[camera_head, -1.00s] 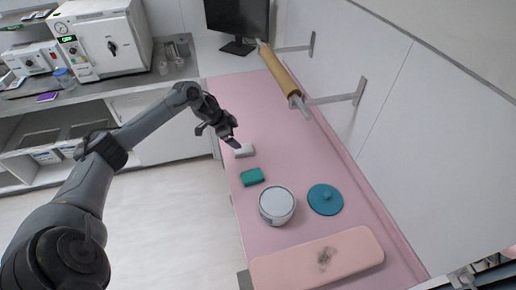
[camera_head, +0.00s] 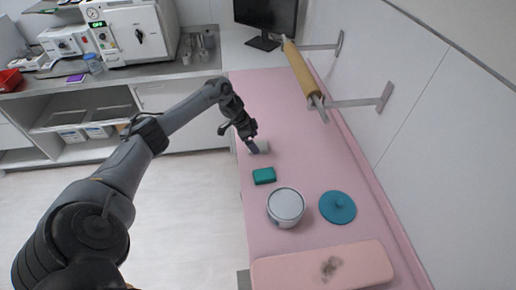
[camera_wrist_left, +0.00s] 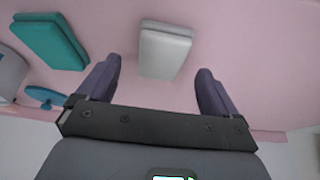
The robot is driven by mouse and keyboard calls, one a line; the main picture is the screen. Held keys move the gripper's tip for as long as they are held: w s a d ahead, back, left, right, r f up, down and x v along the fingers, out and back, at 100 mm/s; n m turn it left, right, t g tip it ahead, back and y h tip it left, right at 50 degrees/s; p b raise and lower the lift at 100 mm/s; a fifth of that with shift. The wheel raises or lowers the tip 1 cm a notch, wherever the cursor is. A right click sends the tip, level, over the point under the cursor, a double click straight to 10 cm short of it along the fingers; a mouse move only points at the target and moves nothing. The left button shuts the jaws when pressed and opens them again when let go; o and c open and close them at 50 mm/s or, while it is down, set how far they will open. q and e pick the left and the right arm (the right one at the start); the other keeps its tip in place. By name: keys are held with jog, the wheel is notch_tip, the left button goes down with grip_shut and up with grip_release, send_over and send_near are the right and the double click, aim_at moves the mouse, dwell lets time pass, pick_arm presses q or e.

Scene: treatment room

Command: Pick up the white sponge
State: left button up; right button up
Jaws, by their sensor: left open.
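The white sponge (camera_head: 261,145) lies on the pink counter (camera_head: 300,160), partly hidden behind my left gripper in the head view. In the left wrist view the white sponge (camera_wrist_left: 165,50) shows whole, as a pale block ahead of the fingertips and between their lines. My left gripper (camera_head: 252,146) is open and empty, right at the sponge. In the left wrist view its two fingers (camera_wrist_left: 154,75) stand wide apart, with the sponge not gripped. My right gripper is not in view.
A green sponge (camera_head: 264,176) lies nearer on the counter. A stained pink board (camera_head: 322,266) lies at the near end. A paper roll (camera_head: 300,72) hangs on wall brackets.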

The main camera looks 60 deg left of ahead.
aim_at(262, 146)
pick_arm(q)
jog(key=shift+x, duration=1.45)
jog(key=c, duration=1.2)
